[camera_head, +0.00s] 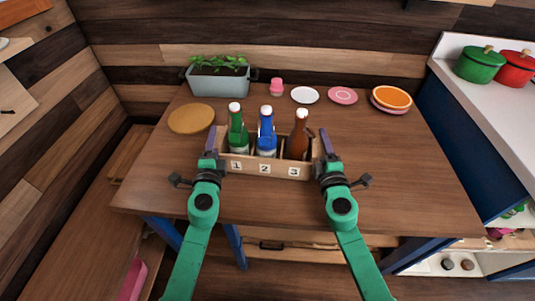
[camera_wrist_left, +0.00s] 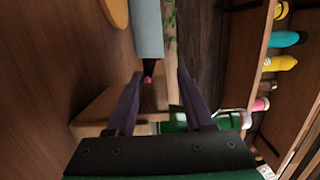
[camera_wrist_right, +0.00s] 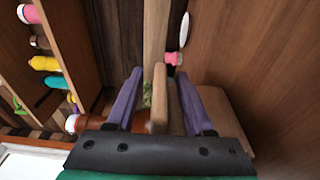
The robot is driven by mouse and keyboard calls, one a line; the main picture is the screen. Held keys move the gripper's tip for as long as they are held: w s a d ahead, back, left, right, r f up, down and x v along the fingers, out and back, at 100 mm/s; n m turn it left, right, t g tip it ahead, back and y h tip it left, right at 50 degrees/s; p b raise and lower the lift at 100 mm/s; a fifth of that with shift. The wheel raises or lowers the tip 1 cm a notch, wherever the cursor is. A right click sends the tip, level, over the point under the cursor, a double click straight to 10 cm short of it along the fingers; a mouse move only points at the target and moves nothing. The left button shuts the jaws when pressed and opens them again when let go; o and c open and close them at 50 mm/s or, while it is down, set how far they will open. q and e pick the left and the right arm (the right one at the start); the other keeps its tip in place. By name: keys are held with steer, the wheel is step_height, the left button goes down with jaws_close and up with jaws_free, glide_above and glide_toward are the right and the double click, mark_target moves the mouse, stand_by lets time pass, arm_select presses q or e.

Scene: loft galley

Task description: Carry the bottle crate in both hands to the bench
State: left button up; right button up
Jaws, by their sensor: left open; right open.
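The wooden bottle crate (camera_head: 265,168) stands upright on the table, with the labels 1, 2 and 3 on its front. It holds a green bottle (camera_head: 237,132), a blue bottle (camera_head: 266,135) and a brown bottle (camera_head: 298,138), all white-capped. My left gripper (camera_head: 211,138) is open at its left end and my right gripper (camera_head: 325,142) is open at its right end. In the right wrist view, a wooden crate wall (camera_wrist_right: 158,95) shows between the open fingers. In the left wrist view, wood shows between the fingers; contact is unclear.
The table (camera_head: 400,190) also bears a grey planter (camera_head: 218,84), a round brown mat (camera_head: 191,119), a pink bottle (camera_head: 277,87) and several plates. A low wooden surface (camera_head: 65,235), possibly the bench, runs along the left. A white counter (camera_head: 460,60) with pots stands right.

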arm_select(q)
jaws_close()
arm_select(e)
jaws_close()
stand_by(1.1)
